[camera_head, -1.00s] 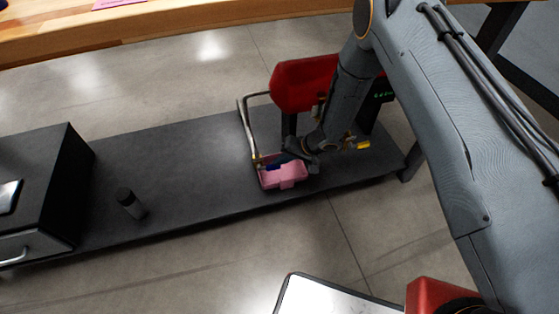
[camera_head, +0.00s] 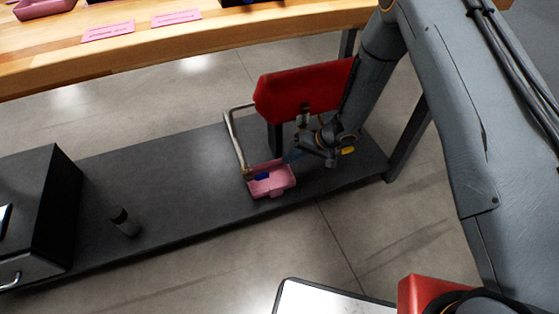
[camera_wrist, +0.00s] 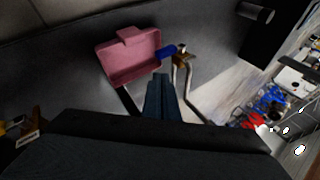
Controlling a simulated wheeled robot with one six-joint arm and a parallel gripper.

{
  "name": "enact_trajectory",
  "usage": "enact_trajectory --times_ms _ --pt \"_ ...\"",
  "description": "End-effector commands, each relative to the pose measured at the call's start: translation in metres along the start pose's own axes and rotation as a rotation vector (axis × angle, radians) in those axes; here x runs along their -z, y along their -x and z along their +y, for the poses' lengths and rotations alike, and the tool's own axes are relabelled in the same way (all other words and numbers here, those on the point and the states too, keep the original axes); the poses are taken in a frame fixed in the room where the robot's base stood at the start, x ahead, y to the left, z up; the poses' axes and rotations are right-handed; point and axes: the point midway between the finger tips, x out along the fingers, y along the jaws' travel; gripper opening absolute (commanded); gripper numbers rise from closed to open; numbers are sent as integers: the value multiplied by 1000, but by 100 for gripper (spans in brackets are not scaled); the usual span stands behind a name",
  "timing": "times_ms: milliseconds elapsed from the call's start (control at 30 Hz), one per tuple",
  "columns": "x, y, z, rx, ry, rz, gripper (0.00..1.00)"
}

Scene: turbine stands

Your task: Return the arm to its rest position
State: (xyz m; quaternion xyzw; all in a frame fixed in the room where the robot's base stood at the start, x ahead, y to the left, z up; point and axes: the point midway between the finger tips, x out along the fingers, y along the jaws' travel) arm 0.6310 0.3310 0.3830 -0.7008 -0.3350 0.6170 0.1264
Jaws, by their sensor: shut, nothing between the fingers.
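My gripper (camera_head: 296,156) is at the end of my grey arm, beside the red turbine stand (camera_head: 305,88) and just right of and above a small pink tray (camera_head: 271,189). In the wrist view my fingers (camera_wrist: 160,95) are together with nothing between them, and they point toward the pink tray (camera_wrist: 131,72). A small blue piece (camera_head: 262,177) is at the tray's left part; it also shows at the tray's edge in the wrist view (camera_wrist: 168,50). A bent metal pipe (camera_head: 233,140) rises beside the tray.
The dark bench (camera_head: 165,190) carries a black box (camera_head: 35,190) with a handle and a dark cylinder (camera_head: 124,222). A wooden table (camera_head: 200,48) with pink plates runs along the back. A white-topped surface (camera_head: 325,299) is at the front.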

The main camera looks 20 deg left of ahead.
Motion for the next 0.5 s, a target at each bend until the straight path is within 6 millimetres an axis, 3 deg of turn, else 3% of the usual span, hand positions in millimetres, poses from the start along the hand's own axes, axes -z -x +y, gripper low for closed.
enact_trajectory --times_ms 133,500 --pt "0 9 5 0 -2 0 0" --pt "0 10 6 0 -1 -1 0"
